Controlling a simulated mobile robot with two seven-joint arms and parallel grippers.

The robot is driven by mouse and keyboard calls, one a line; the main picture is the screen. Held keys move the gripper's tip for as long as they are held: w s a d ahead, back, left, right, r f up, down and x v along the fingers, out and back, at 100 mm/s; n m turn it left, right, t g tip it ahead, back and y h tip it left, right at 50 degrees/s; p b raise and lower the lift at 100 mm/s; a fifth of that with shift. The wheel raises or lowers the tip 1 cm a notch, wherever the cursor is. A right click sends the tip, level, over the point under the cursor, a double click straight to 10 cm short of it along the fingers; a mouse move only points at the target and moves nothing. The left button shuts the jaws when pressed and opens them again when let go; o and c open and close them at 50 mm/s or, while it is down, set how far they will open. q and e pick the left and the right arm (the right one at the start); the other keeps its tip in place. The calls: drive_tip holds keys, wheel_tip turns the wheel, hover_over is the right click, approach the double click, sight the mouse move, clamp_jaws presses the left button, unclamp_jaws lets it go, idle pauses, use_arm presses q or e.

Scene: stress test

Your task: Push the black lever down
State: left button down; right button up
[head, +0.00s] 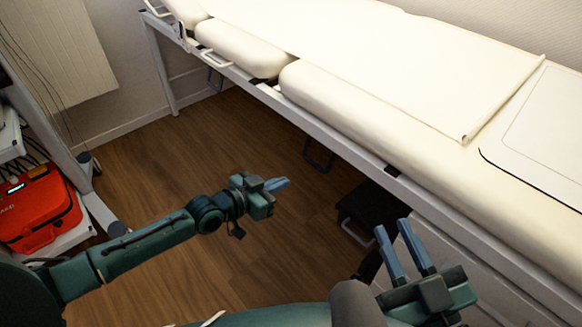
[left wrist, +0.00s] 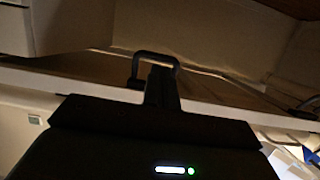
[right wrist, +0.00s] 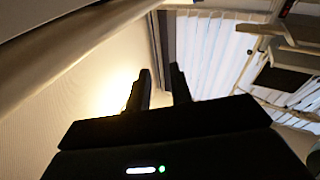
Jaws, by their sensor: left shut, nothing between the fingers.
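A black loop-shaped lever (head: 320,165) hangs below the side rail of the treatment bed. A similar dark loop (head: 214,80) is further along, toward the far end; I cannot tell for certain which is the lever meant. My left gripper (head: 284,184) is shut and empty, low over the floor, to the left of and nearer than the closer loop. In the left wrist view a black loop (left wrist: 157,54) shows just beyond the shut fingertips (left wrist: 160,70); touching cannot be told. My right gripper (head: 392,229) is open and empty in front of the bed's side.
The white bed (head: 400,75) with its pale rail runs diagonally across. A black step-like object (head: 372,207) is under it. An orange case (head: 40,208) sits on a cart at the left. The wooden floor (head: 150,165) between is clear.

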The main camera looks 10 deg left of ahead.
use_arm(q)
drive_tip(key=shift+s+a+f+p, duration=0.25)
drive_tip(key=shift+s+a, duration=0.5)
drive_tip(key=shift+s, duration=0.3)
drive_tip(key=shift+s+a+f+p, duration=0.1)
drive_tip(key=shift+s+a+f, duration=0.1)
drive_tip(key=shift+s+a, duration=0.7)
drive_tip(key=shift+s+d, duration=0.1)
